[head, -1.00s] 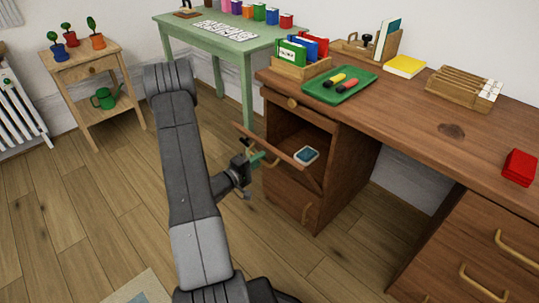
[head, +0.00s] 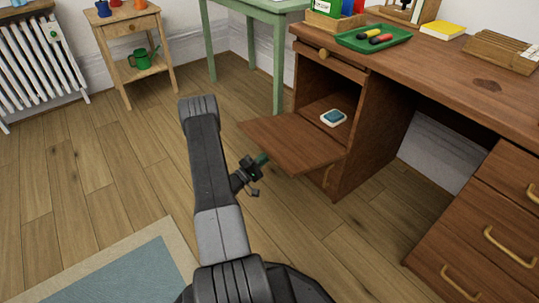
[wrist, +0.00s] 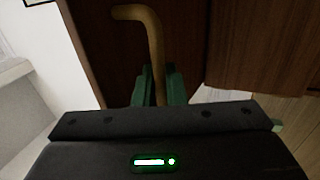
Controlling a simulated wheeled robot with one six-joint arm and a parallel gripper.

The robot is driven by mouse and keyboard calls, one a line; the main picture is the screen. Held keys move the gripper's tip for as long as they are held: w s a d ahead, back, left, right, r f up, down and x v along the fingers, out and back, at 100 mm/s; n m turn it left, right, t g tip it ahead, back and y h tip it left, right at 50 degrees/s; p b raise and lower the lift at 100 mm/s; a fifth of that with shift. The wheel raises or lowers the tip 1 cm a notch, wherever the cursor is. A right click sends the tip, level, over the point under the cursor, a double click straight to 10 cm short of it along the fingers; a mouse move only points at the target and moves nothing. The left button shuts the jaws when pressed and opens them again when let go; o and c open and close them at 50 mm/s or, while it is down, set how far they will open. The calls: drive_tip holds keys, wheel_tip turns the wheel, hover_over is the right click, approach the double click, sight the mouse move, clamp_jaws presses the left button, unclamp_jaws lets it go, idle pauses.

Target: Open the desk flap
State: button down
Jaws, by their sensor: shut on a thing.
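The desk flap (head: 292,146) is swung down and lies about level, out in front of the desk's left pedestal. The open compartment behind it shows a small white and blue item (head: 334,117) on its floor. My gripper (head: 262,159) is at the flap's outer left edge in the head view. In the wrist view, its green fingers (wrist: 159,88) are shut on the flap's curved brass handle (wrist: 146,28), one finger on each side. The handle is hidden in the head view.
The wooden desk (head: 462,90) carries a green tray (head: 374,38), a yellow block (head: 443,30) and a wooden rack (head: 503,50). A rug (head: 120,268) lies at lower left.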

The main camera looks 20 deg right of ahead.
drive_tip(key=shift+f+h, duration=0.5)
drive_tip(key=shift+f, duration=0.4)
drive_tip(key=c, duration=1.6)
unclamp_jaws()
drive_tip(key=shift+d, duration=0.1)
drive_tip(key=p+v, duration=0.2)
drive_tip(key=v, duration=1.1)
drive_tip(key=shift+s+a+f+p, duration=0.1)
drive_tip(key=shift+s+a+p, duration=0.05)
drive_tip(key=shift+a+p, duration=0.2)
drive_tip(key=shift+d, duration=0.15)
drive_tip(key=b+x, duration=0.3)
drive_tip(key=x, duration=1)
drive_tip(key=shift+w+d, duration=0.15)
drive_tip(key=shift+w, duration=0.05)
drive_tip(key=shift+s, duration=0.1)
